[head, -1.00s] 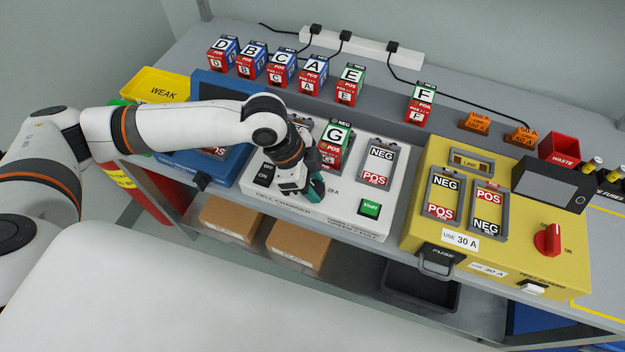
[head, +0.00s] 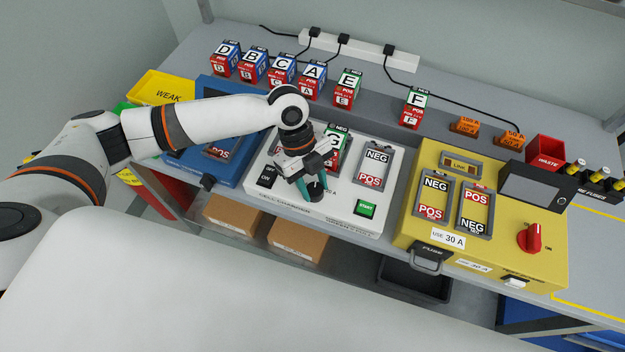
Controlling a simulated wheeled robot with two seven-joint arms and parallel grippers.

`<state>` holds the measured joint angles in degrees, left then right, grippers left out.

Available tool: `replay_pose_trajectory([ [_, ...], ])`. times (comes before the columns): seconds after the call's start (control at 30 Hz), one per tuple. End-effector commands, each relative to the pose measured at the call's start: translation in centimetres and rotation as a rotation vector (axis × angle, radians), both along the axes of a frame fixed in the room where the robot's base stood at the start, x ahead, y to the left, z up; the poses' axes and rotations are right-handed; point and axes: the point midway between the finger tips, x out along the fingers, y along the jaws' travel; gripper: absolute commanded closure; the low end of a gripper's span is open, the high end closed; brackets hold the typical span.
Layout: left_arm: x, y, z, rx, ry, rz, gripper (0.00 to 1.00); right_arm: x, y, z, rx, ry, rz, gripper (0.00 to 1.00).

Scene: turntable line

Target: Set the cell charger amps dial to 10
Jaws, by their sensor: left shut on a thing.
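The white cell charger (head: 340,207) stands on the bench in the middle, with a green START button (head: 365,209) and an ON/OFF switch (head: 267,176). My left gripper (head: 313,187) is over its front middle, teal fingers pointing down. It is shut on the dark amps dial (head: 316,194), which shows between and below the fingers. The gripper hides most of the dial and its scale; only part of an "A" label shows to the right, so the setting cannot be read. My right gripper is out of view.
Cell G (head: 334,152) sits in the charger just behind the gripper; a slot (head: 375,165) to its right is empty. A yellow fuse tester (head: 410,235) stands right, a blue unit (head: 232,175) left. Several lettered cells stand behind.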

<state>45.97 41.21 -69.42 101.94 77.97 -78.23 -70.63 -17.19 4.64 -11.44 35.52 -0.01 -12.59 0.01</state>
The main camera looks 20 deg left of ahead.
Motion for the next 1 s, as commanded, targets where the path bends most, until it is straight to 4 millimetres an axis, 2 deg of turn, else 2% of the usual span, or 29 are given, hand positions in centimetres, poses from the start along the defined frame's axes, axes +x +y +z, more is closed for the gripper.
replay_pose_trajectory([
  [0.4,0.08,-0.07,-0.09,0.001,0.000,-0.204,0.86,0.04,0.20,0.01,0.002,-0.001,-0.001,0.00],
  [0.97,0.10,-0.02,-0.11,0.004,0.000,-0.235,0.86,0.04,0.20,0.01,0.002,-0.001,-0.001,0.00],
  [1.0,0.10,-0.02,-0.11,0.004,0.000,-0.235,0.62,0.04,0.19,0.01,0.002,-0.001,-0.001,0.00],
])
